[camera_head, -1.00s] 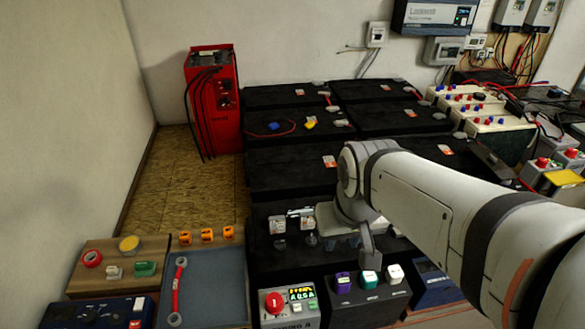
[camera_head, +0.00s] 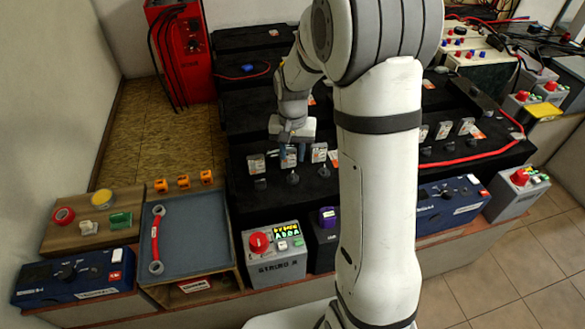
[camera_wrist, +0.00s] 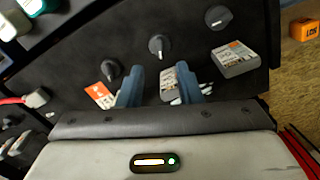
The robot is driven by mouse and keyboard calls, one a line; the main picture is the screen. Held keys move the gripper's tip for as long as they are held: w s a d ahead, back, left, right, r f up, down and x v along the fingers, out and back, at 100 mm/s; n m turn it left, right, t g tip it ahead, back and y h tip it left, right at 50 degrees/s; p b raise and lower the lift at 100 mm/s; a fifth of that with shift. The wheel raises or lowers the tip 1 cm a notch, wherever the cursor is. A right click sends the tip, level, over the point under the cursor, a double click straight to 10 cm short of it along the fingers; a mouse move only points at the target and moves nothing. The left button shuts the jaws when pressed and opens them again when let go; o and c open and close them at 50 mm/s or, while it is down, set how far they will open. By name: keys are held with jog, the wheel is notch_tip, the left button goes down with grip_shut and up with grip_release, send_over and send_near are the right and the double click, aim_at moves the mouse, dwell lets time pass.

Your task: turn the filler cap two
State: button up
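Several black knob-like caps stand in a row on the black battery top, each with a pale tagged block behind it. In the head view, the left cap (camera_head: 261,184), middle cap (camera_head: 293,177) and right cap (camera_head: 324,171) are clear. I cannot read which is number two. My gripper (camera_head: 290,152) hangs over the middle block, just behind the middle cap. In the wrist view, my gripper's fingers (camera_wrist: 158,86) are apart, with the middle tagged block (camera_wrist: 169,84) showing between them. The middle cap (camera_wrist: 158,45) lies beyond the fingertips, untouched.
A grey box with a red button (camera_head: 259,242) and a purple-topped unit (camera_head: 327,216) stand in front of the caps. A blue-grey tray (camera_head: 193,240) holds a red-handled tool at left. A red cable (camera_head: 470,158) lies to the right. My arm hides the middle.

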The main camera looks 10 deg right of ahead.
aim_at(293, 174)
notch_tip(293, 174, down, 7)
jog(key=shift+f, duration=0.15)
dwell(0.4)
grip_shut()
